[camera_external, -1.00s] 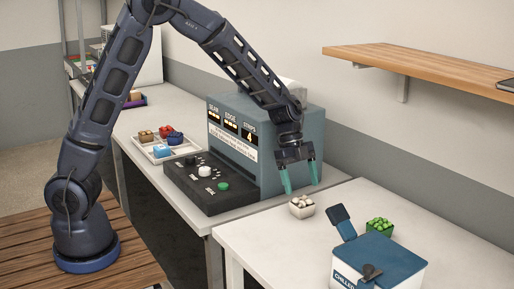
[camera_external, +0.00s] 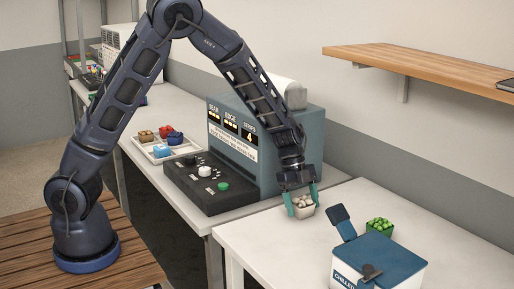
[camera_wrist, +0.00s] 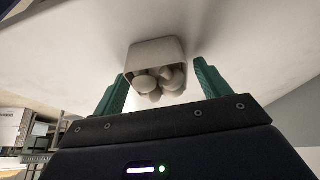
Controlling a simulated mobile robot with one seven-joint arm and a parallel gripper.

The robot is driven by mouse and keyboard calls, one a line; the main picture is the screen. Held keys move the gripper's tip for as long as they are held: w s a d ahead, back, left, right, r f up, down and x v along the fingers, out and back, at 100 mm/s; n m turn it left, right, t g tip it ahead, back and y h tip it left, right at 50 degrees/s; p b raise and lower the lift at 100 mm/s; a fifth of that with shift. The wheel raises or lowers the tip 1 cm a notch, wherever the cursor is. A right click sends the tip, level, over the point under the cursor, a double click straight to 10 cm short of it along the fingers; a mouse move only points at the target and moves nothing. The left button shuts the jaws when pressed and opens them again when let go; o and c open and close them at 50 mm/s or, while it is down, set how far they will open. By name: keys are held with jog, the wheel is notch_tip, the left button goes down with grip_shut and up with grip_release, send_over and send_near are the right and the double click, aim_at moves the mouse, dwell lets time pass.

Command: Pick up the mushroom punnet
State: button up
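The mushroom punnet (camera_external: 303,212) is a small pale tub of whitish mushrooms on the white table, near its back left edge. In the wrist view the punnet (camera_wrist: 157,53) lies between my two green fingers, with the mushrooms facing the camera. My gripper (camera_external: 302,205) is lowered over it, with one finger on each side. In the wrist view my gripper (camera_wrist: 158,85) is open, with a gap showing between each finger and the tub.
A punnet of green produce (camera_external: 379,225) and a chiller box (camera_external: 376,265) with a blue lid stand to the right. A blue-grey machine (camera_external: 262,150) stands close on the left. The table front (camera_external: 270,250) is clear.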

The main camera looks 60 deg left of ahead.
jog(key=c, duration=0.9)
